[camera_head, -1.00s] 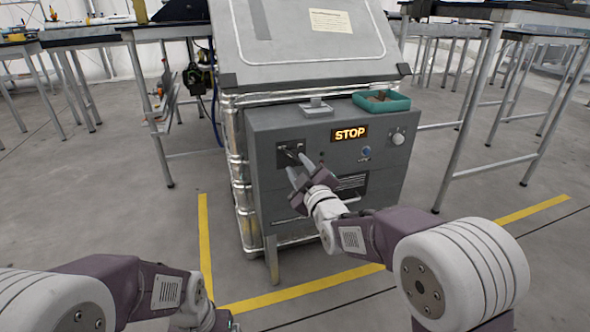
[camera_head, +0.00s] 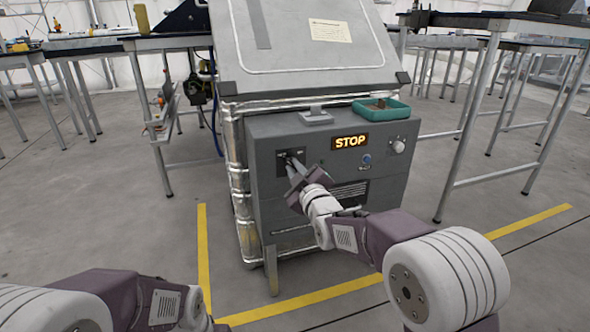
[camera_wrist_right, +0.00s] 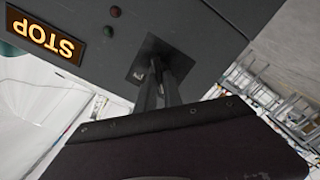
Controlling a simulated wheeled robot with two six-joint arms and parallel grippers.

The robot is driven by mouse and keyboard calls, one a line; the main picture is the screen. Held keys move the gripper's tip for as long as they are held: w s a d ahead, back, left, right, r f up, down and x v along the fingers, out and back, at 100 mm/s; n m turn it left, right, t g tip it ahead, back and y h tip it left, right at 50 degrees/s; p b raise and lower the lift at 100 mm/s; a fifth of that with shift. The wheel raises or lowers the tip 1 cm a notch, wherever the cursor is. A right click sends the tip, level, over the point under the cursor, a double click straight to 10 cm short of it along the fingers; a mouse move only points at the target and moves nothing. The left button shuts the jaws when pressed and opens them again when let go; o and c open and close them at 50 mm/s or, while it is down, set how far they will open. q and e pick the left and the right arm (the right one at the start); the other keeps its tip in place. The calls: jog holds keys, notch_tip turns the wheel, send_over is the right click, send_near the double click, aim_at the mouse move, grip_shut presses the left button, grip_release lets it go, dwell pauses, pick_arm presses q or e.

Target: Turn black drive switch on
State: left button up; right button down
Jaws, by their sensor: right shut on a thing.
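The black drive switch sits on a dark square plate (camera_head: 288,159) at the upper left of the grey control box (camera_head: 385,185). The plate also shows in the right wrist view (camera_wrist_right: 176,60), with the box face around it. My right gripper (camera_head: 292,166) reaches up to the plate, its fingers together at the switch. In the right wrist view the fingers (camera_wrist_right: 158,88) are shut on the switch lever, which they mostly hide. The lever's exact position cannot be made out. The lit sign (camera_head: 350,142) reads STOP. My left arm shows at the lower left, but its fingertips are out of view.
A blue button (camera_head: 366,160) and a pale knob (camera_head: 398,147) are on the box's right side. A teal tray (camera_head: 382,108) and a small grey block (camera_head: 316,117) rest on top. Tables stand behind on both sides. Yellow lines mark the floor.

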jog(key=shift+w+d+f+m+p, duration=0.1)
jog(key=shift+m+p, duration=0.45)
jog(key=shift+m, duration=2.4)
jog(key=shift+s+d+r+m+p, duration=0.15)
jog(key=shift+m+p, duration=0.45)
jog(key=shift+m, duration=2.3)
jog(key=shift+w+d+f+m+p, duration=0.15)
jog(key=shift+m+p, duration=0.4)
jog(key=shift+m, duration=2.4)
jog(key=c, duration=1.5)
grip_release()
